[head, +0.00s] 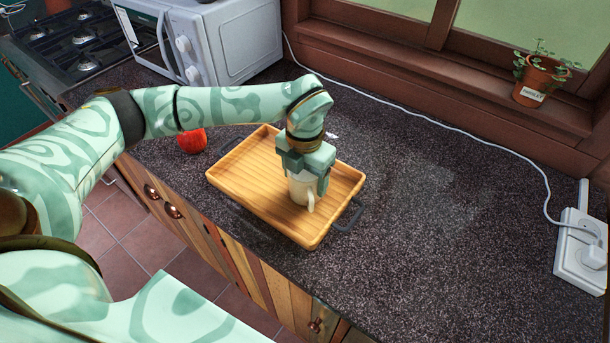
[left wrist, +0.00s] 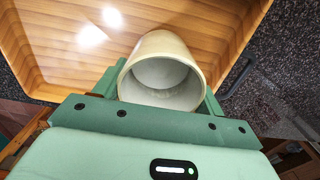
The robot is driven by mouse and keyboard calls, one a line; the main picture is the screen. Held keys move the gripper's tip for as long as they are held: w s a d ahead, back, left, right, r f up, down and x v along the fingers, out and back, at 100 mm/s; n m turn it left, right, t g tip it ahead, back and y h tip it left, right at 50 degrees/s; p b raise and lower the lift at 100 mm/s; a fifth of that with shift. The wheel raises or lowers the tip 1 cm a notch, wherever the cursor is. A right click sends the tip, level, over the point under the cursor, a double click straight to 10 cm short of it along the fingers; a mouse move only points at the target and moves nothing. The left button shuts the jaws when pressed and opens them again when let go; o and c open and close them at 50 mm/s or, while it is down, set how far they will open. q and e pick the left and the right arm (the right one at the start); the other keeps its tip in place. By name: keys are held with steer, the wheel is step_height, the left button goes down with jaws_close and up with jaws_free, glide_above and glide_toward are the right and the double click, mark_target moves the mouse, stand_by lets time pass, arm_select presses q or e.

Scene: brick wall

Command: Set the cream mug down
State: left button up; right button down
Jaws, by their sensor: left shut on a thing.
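The cream mug (head: 301,189) is between the fingers of my left gripper (head: 306,176), over the right part of a wooden tray (head: 240,172). The mug looks upright, with its handle toward the front. In the left wrist view the mug (left wrist: 162,68) shows its open, empty inside, with a green finger on each side of it. My left gripper (left wrist: 160,95) is shut on it. Whether the mug's base touches the tray cannot be told, as its underside is hidden. My right gripper is not in view.
A red object (head: 192,141) lies on the dark counter (head: 430,220) left of the tray. A white microwave (head: 205,40) and a stove (head: 75,40) are at the back left. A potted plant (head: 538,80) stands on the windowsill. A white cable (head: 430,118) runs to a socket (head: 580,250).

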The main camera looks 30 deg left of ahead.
arm_select(q)
steer(key=o, duration=1.3)
steer(key=shift+f, duration=0.1)
steer(key=shift+c, duration=0.2)
step_height(320, 180, up, 12)
steer(key=p, duration=0.2)
